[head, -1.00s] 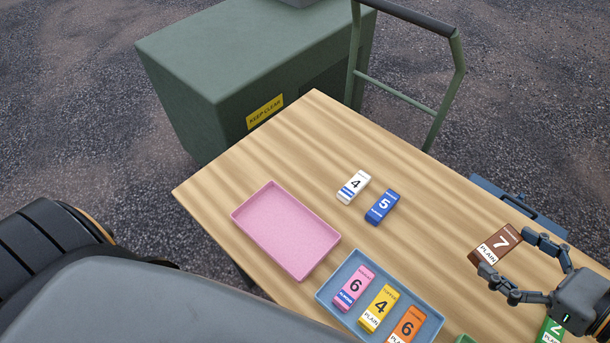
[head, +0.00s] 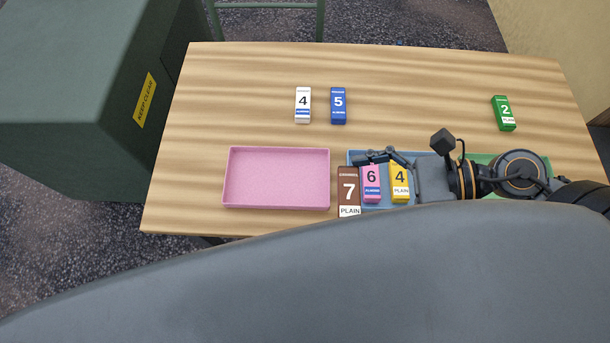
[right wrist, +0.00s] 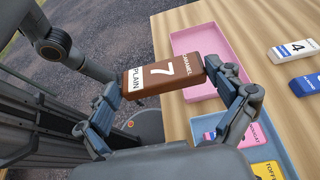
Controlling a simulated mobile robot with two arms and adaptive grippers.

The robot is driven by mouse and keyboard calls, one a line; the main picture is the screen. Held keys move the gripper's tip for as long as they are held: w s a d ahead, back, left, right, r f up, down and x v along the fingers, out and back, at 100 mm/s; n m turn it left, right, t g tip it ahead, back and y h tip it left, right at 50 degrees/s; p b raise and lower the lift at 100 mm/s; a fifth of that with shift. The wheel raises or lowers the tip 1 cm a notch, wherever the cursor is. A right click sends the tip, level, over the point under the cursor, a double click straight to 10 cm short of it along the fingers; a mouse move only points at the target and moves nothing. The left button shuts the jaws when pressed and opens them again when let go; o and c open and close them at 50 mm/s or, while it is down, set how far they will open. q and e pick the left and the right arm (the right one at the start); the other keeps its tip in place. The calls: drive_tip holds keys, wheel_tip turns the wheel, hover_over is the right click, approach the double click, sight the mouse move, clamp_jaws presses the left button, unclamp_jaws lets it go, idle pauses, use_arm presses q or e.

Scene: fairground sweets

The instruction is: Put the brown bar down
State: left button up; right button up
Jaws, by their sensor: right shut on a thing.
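The brown bar (head: 348,186), marked 7 and PLAIN, is held in my right gripper (head: 358,162). In the head view it appears between the pink tray (head: 276,180) and the blue tray (head: 352,156), covering part of the blue tray's left end. In the right wrist view the brown bar (right wrist: 165,74) is clasped between both fingers (right wrist: 165,88), its label facing the camera. It appears raised, near the table's edge, with the ground visible behind it. The pink tray is empty. My left gripper is not in view.
The blue tray holds a pink bar (head: 371,184) and a yellow bar (head: 399,184); my arm hides its right part. A white bar (head: 303,105), a blue bar (head: 338,106) and a green bar (head: 504,113) lie on the table. A green tray (head: 538,160) is partly covered.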

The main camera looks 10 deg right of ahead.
drive_tip(key=w+f+b, duration=0.1)
drive_tip(key=w+b, duration=0.1)
drive_tip(key=w+a+f+b, duration=0.1)
drive_tip(key=w+b, duration=0.1)
drive_tip(key=w+a+f+b, duration=0.1)
drive_tip(key=w+b, duration=0.1)
drive_tip(key=shift+w+a+f, duration=0.1)
drive_tip(key=shift+a+f, duration=0.15)
drive_tip(key=shift+f, duration=0.05)
hover_over(316, 181)
wheel_tip(316, 181, down, 4)
drive_tip(key=shift+d+f+p, duration=0.1)
drive_tip(key=shift+d+p, duration=0.05)
drive_tip(key=shift+p, duration=0.2)
drive_tip(key=shift+f, duration=0.15)
wheel_tip(316, 181, down, 4)
drive_tip(key=shift+w+r+p, duration=0.1)
drive_tip(key=shift+r+p, duration=0.1)
drive_tip(key=shift+p, duration=0.1)
drive_tip(key=shift+f+b, duration=0.7)
drive_tip(key=o, duration=0.8)
